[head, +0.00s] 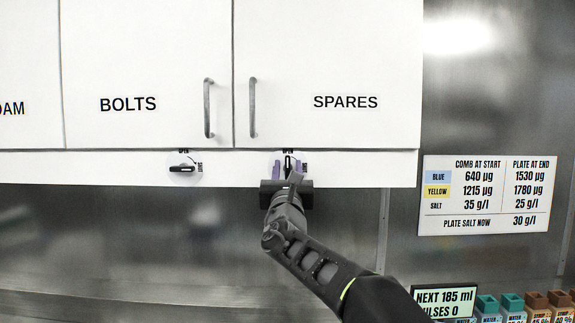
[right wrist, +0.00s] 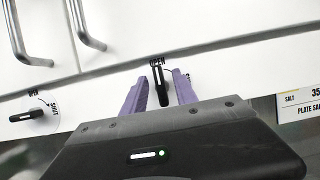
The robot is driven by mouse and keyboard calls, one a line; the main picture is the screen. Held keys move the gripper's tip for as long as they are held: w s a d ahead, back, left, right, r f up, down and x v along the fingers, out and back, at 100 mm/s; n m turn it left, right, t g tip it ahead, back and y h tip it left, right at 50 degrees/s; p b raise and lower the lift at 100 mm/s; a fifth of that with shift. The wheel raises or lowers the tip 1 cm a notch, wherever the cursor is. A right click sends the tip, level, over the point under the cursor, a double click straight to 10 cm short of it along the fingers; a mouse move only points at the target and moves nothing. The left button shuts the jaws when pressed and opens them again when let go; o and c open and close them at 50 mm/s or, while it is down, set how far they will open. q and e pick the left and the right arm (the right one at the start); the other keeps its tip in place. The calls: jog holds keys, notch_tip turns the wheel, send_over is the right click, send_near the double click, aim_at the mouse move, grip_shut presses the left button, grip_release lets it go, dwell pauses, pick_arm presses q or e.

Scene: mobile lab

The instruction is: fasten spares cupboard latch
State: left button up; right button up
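The spares cupboard (head: 335,60) has its white door closed, with a bar handle at its left edge. Its latch (head: 288,163) is a small dark lever on the white strip below the door. The lever stands upright, toward the word OPEN; it also shows in the right wrist view (right wrist: 161,88). My right gripper (head: 290,168) is at the latch, with its two purple fingers open, one on each side of the lever. In the right wrist view (right wrist: 160,86) gaps show between lever and fingers. My left gripper is not in view.
The bolts cupboard (head: 140,65) is closed, and its latch (head: 182,168) lies sideways, toward SHUT. A notice (head: 487,195) hangs on the metal wall at right. The wall below the cupboards is bare.

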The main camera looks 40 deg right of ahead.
jog(key=shift+c, duration=0.3)
grip_shut()
